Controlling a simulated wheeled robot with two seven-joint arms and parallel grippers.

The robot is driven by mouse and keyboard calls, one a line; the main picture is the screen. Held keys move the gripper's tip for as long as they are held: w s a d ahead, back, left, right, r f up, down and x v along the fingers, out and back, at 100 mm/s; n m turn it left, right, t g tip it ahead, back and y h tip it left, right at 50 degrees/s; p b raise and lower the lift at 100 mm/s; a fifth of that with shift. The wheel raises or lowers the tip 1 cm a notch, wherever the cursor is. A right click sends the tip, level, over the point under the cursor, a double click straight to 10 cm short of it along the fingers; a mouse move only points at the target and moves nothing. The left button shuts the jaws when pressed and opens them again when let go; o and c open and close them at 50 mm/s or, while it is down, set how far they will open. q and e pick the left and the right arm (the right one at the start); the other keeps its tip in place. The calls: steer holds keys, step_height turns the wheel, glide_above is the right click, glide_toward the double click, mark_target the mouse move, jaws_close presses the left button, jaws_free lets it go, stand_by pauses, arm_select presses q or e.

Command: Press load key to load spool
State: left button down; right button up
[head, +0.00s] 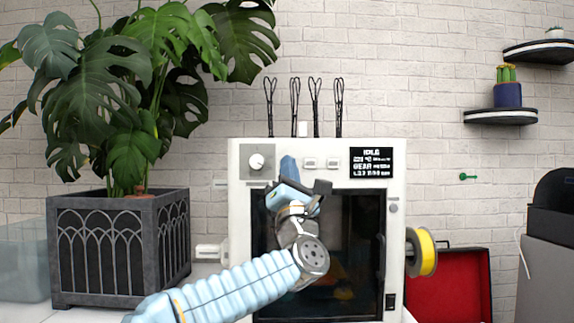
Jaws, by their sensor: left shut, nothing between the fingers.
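The white printer (237,215) stands in the middle of the head view. Its front panel has a silver knob (257,162), two small pale keys (310,163) (333,163) and a black display (371,163) reading "IDLE". I cannot read any label on the keys. A yellow spool (427,252) sits on a holder at the printer's right side. My left gripper (288,164) is shut and empty, in front of the panel between the knob and the keys; I cannot tell whether it touches. It may hide part of the panel. My right gripper is out of view.
A large plant in a dark planter (120,245) stands at the left. A red open case (450,290) is behind the spool. A grey cabinet (548,280) is at the right. Several black wire loops (295,105) rise above the printer top.

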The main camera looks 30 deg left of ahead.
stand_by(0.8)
arm_select(q)
steer(key=shift+w+a+b, duration=0.25)
steer(key=shift+w+b, duration=0.05)
steer(key=shift+w, duration=0.05)
steer(key=shift+w+a, duration=0.2)
steer(key=shift+w, duration=0.1)
stand_by(0.6)
stand_by(0.4)
steer(key=shift+s+d+b, duration=0.4)
steer(key=shift+s+b, duration=0.3)
steer(key=shift+b, duration=0.2)
